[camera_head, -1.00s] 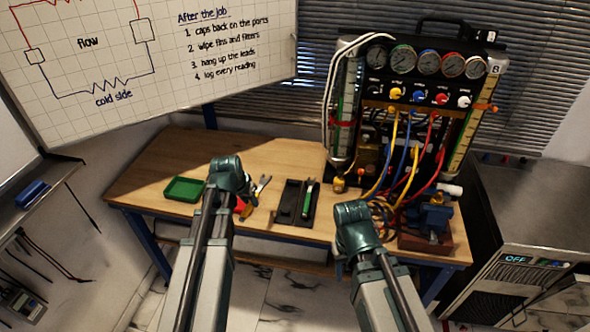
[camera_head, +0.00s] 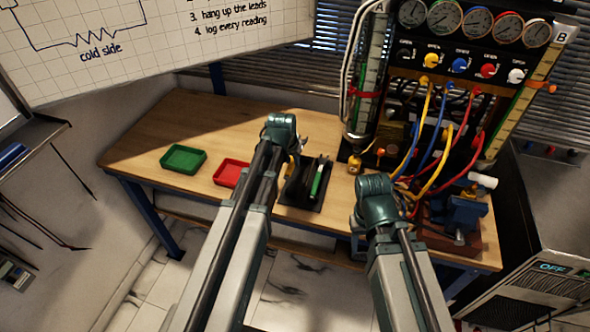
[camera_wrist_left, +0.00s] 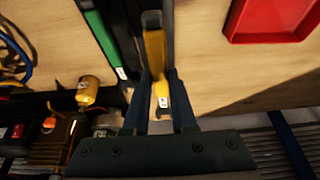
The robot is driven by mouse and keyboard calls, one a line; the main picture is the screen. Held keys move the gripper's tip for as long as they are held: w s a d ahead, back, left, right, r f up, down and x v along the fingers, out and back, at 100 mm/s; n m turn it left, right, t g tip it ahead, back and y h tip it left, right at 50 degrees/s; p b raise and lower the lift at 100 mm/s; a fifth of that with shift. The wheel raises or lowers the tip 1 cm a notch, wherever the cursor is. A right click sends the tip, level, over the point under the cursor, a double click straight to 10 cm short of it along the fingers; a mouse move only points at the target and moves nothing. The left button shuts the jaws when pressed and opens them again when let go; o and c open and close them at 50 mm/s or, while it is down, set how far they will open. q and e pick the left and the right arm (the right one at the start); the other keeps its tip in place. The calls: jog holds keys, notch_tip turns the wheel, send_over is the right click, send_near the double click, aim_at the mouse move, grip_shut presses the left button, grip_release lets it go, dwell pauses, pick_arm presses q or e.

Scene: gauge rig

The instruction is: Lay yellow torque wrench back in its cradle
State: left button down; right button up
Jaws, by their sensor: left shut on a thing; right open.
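The yellow torque wrench (camera_wrist_left: 155,55) is in my left gripper (camera_wrist_left: 163,100), whose two fingers are shut on it in the left wrist view. In the head view only a bit of yellow (camera_head: 291,168) shows beside my left arm. The black cradle (camera_head: 299,190) lies on the bench, with a green-handled wrench (camera_head: 317,180) in its right slot. In the wrist view the yellow wrench is alongside the cradle (camera_wrist_left: 121,30) and the green wrench (camera_wrist_left: 98,38). I cannot tell its height above the cradle. My right gripper's jaws are hidden behind its arm.
A green tray (camera_head: 184,159) and an empty-looking red tray (camera_head: 230,174) stand left of the cradle. The gauge rig (camera_head: 458,62) with coloured hoses stands behind right. A blue vise (camera_head: 465,213) is at the bench's right. The back left bench top is clear.

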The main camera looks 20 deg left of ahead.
pick_arm(q)
jog(key=shift+w+d+f, duration=0.25)
jog(key=shift+d+f, duration=0.1)
jog(key=shift+f, duration=0.1)
pick_arm(e)
jog(key=shift+f, duration=0.35)
pick_arm(q)
jog(key=shift+s, duration=0.1)
pick_arm(e)
jog(key=shift+f, duration=0.15)
pick_arm(q)
jog(key=shift+f+b, duration=2.65)
jog(key=shift+b, duration=0.1)
pick_arm(e)
jog(key=shift+f, duration=2.6)
pick_arm(q)
jog(key=shift+f+b, duration=0.75)
jog(key=shift+f, duration=0.05)
pick_arm(e)
jog(key=shift+f, duration=0.75)
pick_arm(q)
jog(key=c, duration=0.7)
grip_release()
jog(key=shift+o, duration=0.2)
